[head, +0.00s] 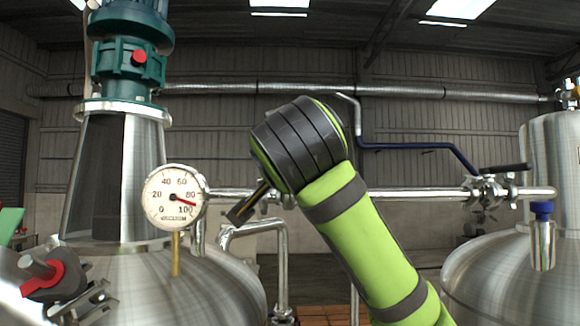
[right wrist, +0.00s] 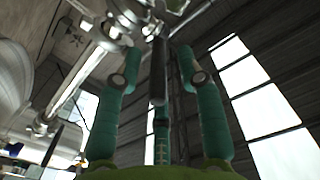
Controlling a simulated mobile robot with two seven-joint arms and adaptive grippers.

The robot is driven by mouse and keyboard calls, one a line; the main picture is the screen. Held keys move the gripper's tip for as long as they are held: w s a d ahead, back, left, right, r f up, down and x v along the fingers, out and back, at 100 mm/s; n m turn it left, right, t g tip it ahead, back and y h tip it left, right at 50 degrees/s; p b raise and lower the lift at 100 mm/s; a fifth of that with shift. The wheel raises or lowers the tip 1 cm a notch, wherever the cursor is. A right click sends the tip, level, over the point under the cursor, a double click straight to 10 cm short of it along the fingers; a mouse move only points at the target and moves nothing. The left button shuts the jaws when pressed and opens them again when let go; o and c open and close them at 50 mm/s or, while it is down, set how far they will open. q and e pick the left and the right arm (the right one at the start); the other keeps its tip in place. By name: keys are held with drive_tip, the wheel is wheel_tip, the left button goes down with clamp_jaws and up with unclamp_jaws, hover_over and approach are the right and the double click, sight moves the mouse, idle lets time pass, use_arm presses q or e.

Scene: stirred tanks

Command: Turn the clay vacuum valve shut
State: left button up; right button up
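In the head view a dark bar handle with a yellow-brown edge (head: 243,205) sticks out below my right wrist, by the pipe next to the left tank. My arm hides most of the valve there, and I cannot tell its exact turn. The fingers are apart, with gaps visible on both sides of the bar. In the head view the right gripper is hidden behind its wrist. My left gripper is not in view.
A vacuum gauge (head: 175,197) stands left of my wrist. The left steel tank (head: 215,285) carries a teal motor (head: 130,60). A horizontal pipe (head: 415,195) runs right to another valve handle (head: 503,168) and the right tank (head: 490,265). A blue-sleeved pipe (head: 415,147) runs behind.

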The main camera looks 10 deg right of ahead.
drive_tip(key=s, duration=0.5)
drive_tip(key=shift+s+a, duration=0.35)
drive_tip(key=shift+w, duration=0.1)
